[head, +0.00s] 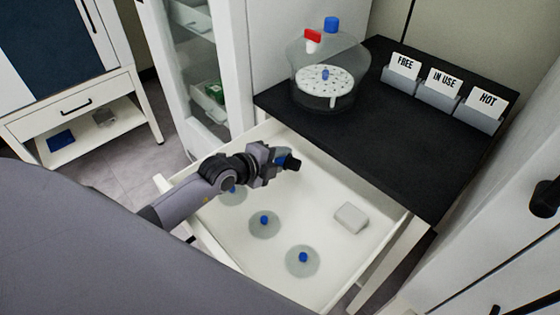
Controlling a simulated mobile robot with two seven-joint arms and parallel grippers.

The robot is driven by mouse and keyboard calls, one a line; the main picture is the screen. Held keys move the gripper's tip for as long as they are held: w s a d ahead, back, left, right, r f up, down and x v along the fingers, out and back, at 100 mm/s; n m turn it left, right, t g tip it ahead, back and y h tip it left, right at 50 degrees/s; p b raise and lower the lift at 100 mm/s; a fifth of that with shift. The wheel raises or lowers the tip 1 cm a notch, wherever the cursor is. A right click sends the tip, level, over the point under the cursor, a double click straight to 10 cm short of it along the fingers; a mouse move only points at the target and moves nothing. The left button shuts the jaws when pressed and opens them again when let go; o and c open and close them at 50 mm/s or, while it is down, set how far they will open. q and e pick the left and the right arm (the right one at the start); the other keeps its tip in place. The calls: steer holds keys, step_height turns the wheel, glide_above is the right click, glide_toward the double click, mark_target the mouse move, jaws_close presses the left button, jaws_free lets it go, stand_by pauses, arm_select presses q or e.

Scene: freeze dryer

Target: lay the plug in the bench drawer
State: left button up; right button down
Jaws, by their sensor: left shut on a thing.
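My left gripper (287,161) is over the open bench drawer (325,185), near its back left part. It is shut on a small blue plug (281,160), mostly hidden by the dark fingers. The plug appears to be above the drawer floor, though its exact height is hard to tell. The white drawer is pulled out from under the black bench top. My right gripper is not in view.
In the drawer lie round translucent discs with blue knobs (264,227) (302,262) and a pale block (350,217). A clear chamber (325,75) and labelled card holders (437,94) stand on the bench. Drawer floor between the discs and block is bare.

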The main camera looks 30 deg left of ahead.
arm_select(q)
steer(key=shift+f, duration=0.15)
steer(key=shift+f, duration=0.65)
steer(key=o, duration=1.1)
steer(key=shift+c, duration=0.2)
